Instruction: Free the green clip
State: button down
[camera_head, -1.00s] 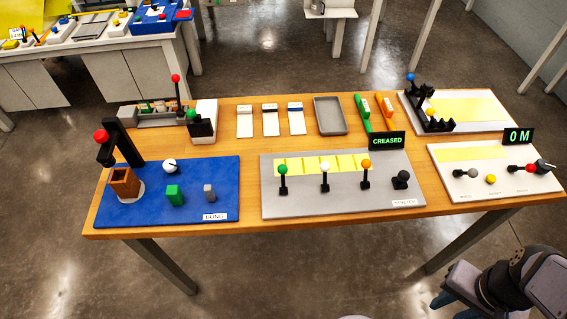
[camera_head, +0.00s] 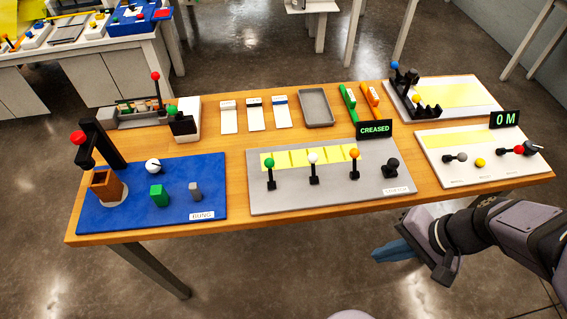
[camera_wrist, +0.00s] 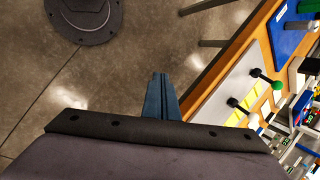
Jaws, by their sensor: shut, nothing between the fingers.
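A long green piece (camera_head: 348,102), which may be the green clip, lies at the back of the wooden table beside a similar orange piece (camera_head: 370,99). What holds it, if anything, is too small to tell. Small green items also show in a grey tray (camera_head: 138,119) at the back left, too small to make out. My gripper (camera_head: 385,253) is off the front edge of the table at the right, empty, its blue fingers shut. The fingers also show in the wrist view (camera_wrist: 161,80), above bare floor, apart from everything on the table.
A grey panel (camera_head: 330,190) with several levers and a "CREASED" sign (camera_head: 374,129) stands at the table's front middle. A blue board (camera_head: 130,215) is at left, a white panel (camera_head: 465,170) with a "0 M" sign at right. An upright red-topped lever (camera_head: 157,88) stands at the back left.

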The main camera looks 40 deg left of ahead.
jog(key=w+a+r+m+y+b, duration=0.15)
jog(key=a+y, duration=0.35)
jog(key=a, duration=0.8)
jog(key=m+y+b, duration=0.1)
jog(key=y+b, duration=0.1)
jog(key=y, duration=0.1)
send_near(270, 169)
jog(key=w+d, duration=0.2)
jog(key=shift+w+d+f, duration=0.2)
jog(key=shift+d, duration=0.05)
jog(key=shift+w+a+r+t+y, duration=0.3)
jog(key=shift+a, duration=0.2)
jog(key=shift+p+x, duration=1.1)
jog(key=shift+x, duration=3.9)
jog(key=shift+d+f+b, duration=0.1)
jog(key=shift+f+b, duration=0.05)
jog(key=shift+b, duration=0.85)
